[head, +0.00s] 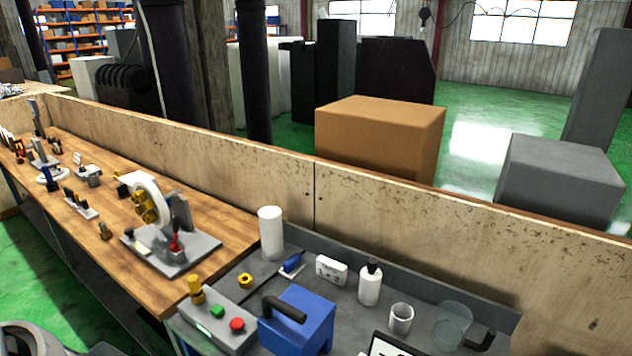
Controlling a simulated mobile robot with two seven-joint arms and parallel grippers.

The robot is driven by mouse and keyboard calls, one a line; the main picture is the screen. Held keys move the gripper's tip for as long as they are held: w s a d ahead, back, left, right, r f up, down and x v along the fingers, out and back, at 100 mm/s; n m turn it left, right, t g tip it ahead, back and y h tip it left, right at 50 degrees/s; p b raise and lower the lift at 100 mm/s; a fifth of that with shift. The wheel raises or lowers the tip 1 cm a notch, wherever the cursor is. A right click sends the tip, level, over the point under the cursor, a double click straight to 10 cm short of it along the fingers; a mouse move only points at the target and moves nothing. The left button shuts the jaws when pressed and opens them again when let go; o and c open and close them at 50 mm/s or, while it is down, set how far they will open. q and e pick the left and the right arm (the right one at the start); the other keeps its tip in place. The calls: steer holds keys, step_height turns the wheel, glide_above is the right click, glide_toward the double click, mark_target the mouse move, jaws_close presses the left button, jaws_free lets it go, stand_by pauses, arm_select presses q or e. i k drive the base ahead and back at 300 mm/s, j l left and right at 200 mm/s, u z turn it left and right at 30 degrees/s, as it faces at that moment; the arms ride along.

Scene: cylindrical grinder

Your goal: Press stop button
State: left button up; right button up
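A red button (237,324), which looks like the stop button, sits on a grey control box (205,328) at the front of the grey bench. A green button (217,311) is beside it on the left, and a yellow knob (195,288) stands at the box's far left end. Nothing covers the red button. Neither of my grippers can be made out in the head view; only a grey rounded part, possibly mine, shows at the bottom left edge.
A blue box (298,322) with a black handle stands close right of the control box. A white cylinder (271,232), a white bottle (370,284) and a clear beaker (453,324) stand behind. A grinder-like machine (160,220) is on the wooden bench. A wooden panel runs along the back.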

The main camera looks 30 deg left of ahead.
mark_target(236, 323)
steer(key=u, duration=1.65)
steer(key=k+j+z, duration=0.2)
steer(key=i+l, duration=0.05)
steer(key=i, duration=0.05)
